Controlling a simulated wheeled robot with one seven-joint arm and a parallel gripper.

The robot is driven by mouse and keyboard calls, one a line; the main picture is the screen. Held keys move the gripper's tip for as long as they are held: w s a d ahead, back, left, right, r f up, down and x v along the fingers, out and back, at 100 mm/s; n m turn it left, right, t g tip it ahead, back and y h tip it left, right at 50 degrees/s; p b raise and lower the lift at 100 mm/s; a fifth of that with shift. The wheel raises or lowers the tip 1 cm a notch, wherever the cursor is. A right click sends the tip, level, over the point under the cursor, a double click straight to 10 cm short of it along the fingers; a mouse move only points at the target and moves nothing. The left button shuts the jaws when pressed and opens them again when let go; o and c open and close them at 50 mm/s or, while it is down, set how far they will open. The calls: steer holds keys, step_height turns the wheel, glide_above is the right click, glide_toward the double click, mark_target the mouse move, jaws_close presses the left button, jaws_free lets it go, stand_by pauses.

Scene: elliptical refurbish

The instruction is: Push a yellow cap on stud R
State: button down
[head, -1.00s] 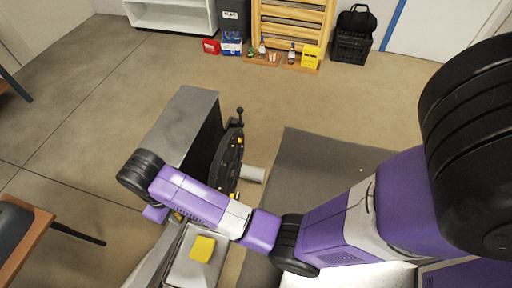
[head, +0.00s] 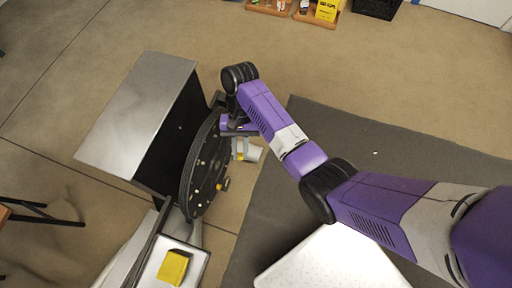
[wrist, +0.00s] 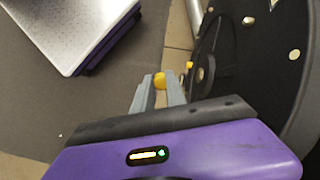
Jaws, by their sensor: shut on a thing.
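My gripper (wrist: 158,88) is shut on a small yellow cap (wrist: 159,80), held between the grey fingertips in the wrist view. In the head view my gripper (head: 240,152) is at the right side of the black disc (head: 205,165). The disc (wrist: 240,65) fills the right of the wrist view and carries several pale studs and small yellow spots. A round knob (wrist: 201,74) sticks out from the disc just right of the fingertips. The held cap appears apart from the disc. I cannot tell which stud is R.
A grey-topped housing (head: 135,115) stands behind the disc. A grey mat (head: 350,150) covers the floor at right. A white perforated plate (wrist: 70,25) is at upper left in the wrist view.

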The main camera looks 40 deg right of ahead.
step_height(320, 180, down, 12)
steer(key=w+m+t+y+b, duration=0.1)
steer(key=m+t+y+b, duration=0.5)
steer(key=m+y+b, duration=0.4)
steer(key=w+d+f+m+t+h+b, duration=0.3)
steer(key=d+f+m+t+b, duration=0.45)
steer(key=m+t+b, duration=0.45)
steer(key=shift+n+t, duration=0.3)
steer(key=shift+n, duration=0.4)
steer(key=shift+b+x, duration=0.55)
steer(key=shift+x, duration=2.1)
steer(key=shift+w+r+m+p, duration=0.1)
steer(key=shift+r+m+p, duration=0.15)
steer(key=shift+m+p, duration=0.05)
steer(key=shift+w+a, duration=0.3)
steer(key=shift+w, duration=0.15)
